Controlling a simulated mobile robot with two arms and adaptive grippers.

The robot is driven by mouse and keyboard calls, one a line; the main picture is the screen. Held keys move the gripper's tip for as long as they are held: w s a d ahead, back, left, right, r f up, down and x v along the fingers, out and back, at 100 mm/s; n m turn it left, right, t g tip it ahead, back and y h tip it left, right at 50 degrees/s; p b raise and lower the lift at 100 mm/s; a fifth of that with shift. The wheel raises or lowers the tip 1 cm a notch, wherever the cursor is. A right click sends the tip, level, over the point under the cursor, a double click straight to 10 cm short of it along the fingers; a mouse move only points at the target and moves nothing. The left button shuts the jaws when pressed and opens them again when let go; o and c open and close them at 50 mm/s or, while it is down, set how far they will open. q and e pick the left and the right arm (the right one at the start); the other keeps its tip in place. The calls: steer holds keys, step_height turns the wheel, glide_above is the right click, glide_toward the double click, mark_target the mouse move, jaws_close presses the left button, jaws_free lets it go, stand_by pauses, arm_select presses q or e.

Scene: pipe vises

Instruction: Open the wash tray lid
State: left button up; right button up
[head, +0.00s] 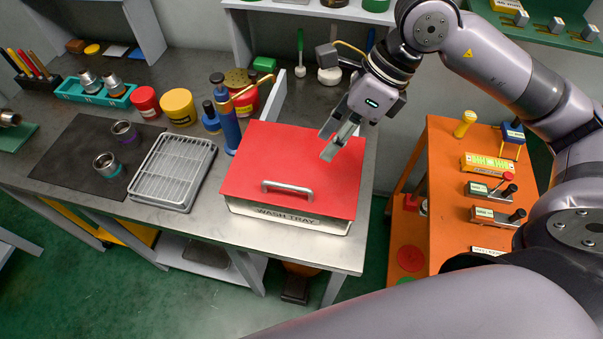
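The wash tray (287,216) is a pale box with a "WASH TRAY" label on its front, near the right end of the metal bench. Its red lid (285,160) lies flat over it and looks closed. A silver bar handle (287,188) is near the lid's front edge. My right gripper (327,145) hangs over the back right part of the lid, behind and to the right of the handle. Its two fingers are apart with nothing between them. I cannot tell how high it is above the lid. My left gripper is not in view.
A wire rack (174,170) stands left of the wash tray. A blue bottle (226,115) is close to the lid's back left corner. A grey wall is behind.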

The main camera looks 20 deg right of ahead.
steer(key=p, duration=0.1)
glide_toward(297, 187)
steer(key=f, duration=0.1)
steer(key=p+x, duration=0.1)
steer(key=x, duration=0.4)
steer(key=shift+a+f, duration=0.25)
steer(key=shift+a, duration=0.1)
steer(key=shift+w+a+f, duration=0.1)
steer(key=shift+a+f, duration=0.1)
steer(key=shift+f, duration=0.3)
jaws_close()
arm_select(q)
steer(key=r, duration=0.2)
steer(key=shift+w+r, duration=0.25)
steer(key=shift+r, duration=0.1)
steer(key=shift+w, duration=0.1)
